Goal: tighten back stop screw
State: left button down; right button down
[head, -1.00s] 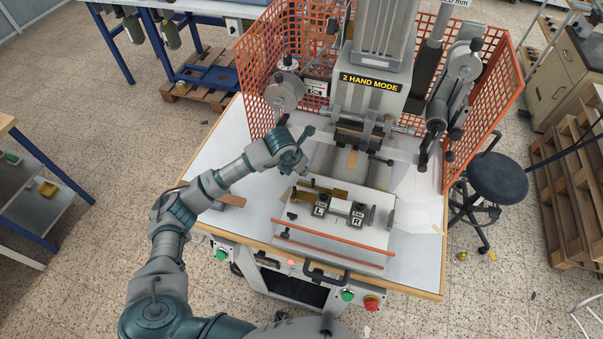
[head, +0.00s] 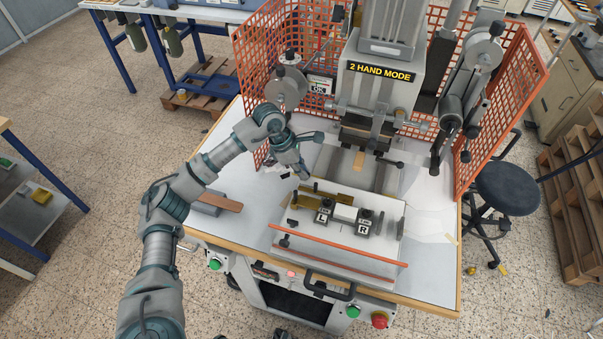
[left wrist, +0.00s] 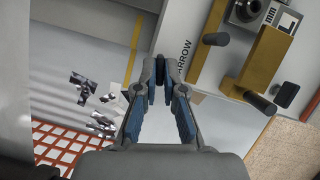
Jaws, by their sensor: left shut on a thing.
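My left gripper (head: 304,177) reaches down to the left rear of the fixture plate on the press table, near the end of a brass bar (head: 308,199). In the left wrist view its fingertips (left wrist: 160,82) are closed together, with at most a small dark thing between them that I cannot make out. There the brass bracket (left wrist: 262,62) is to the right, apart from the fingertips. I cannot tell which is the back stop screw. My right gripper is not in view.
The press head (head: 378,88) stands behind the fixture, with orange mesh guards (head: 505,120) on both sides. Blocks marked L (head: 323,217) and R (head: 362,228) sit on the fixture. An orange rod (head: 340,245) crosses its front. A brown strip (head: 219,201) lies to the left.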

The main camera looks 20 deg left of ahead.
pick_arm(q)
jog(key=shift+d+f+m+g+b, duration=0.1)
jog(key=shift+f+m+g+b, duration=0.15)
jog(key=shift+m, duration=0.45)
jog(key=shift+r+m+g+b, duration=0.1)
jog(key=shift+m+g+b, duration=0.3)
jog(key=shift+m, duration=0.5)
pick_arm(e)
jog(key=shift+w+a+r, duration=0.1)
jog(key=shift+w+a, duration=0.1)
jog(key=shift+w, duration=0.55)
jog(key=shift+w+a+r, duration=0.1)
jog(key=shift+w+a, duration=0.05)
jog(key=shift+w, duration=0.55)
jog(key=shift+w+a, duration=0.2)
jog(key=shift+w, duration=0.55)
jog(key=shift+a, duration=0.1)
pick_arm(q)
jog(key=c, duration=1.3)
grip_release()
jog(key=shift+d, duration=0.1)
jog(key=shift+w+d, duration=0.1)
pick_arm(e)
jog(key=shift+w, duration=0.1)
pick_arm(q)
jog(key=shift+r, duration=0.1)
